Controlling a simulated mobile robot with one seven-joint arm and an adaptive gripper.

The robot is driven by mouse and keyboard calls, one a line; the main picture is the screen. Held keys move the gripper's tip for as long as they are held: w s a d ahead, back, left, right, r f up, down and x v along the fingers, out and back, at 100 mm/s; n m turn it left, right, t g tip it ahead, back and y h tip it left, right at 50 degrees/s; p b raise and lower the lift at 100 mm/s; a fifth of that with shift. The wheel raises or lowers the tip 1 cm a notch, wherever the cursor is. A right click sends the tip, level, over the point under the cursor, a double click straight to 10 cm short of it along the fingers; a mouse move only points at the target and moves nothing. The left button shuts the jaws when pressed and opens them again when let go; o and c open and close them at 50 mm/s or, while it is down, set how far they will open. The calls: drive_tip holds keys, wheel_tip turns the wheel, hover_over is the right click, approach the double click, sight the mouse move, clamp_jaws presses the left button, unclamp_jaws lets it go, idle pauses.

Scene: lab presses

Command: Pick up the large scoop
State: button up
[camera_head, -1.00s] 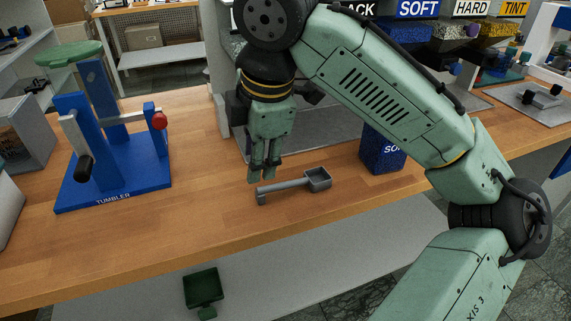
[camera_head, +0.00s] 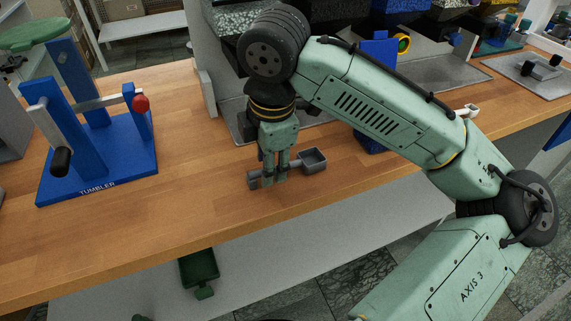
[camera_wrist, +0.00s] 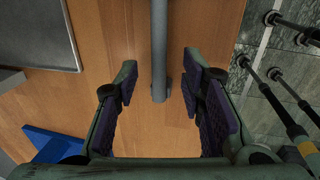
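The large scoop is a grey scoop (camera_head: 314,160) with a square cup and a straight handle. It lies on the wooden workbench near the front edge, cup to the right. My gripper (camera_head: 274,180) points down over the handle, and its fingers hide part of it. In the wrist view the handle (camera_wrist: 159,50) runs down from the top edge and ends between the two fingers of my gripper (camera_wrist: 160,90). The fingers are apart, with a gap on each side of the handle. The cup is outside the wrist view.
A blue tumbler (camera_head: 110,165) with a red knob stands on the workbench (camera_head: 190,210) to the left. A blue box (camera_head: 372,140) stands right of the scoop, partly behind my arm. A grey metal plate (camera_wrist: 40,35) lies behind. A green scoop-like object (camera_head: 199,268) is below the bench.

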drive_tip(key=shift+w+f, duration=0.2)
drive_tip(key=shift+f, duration=0.75)
clamp_jaws()
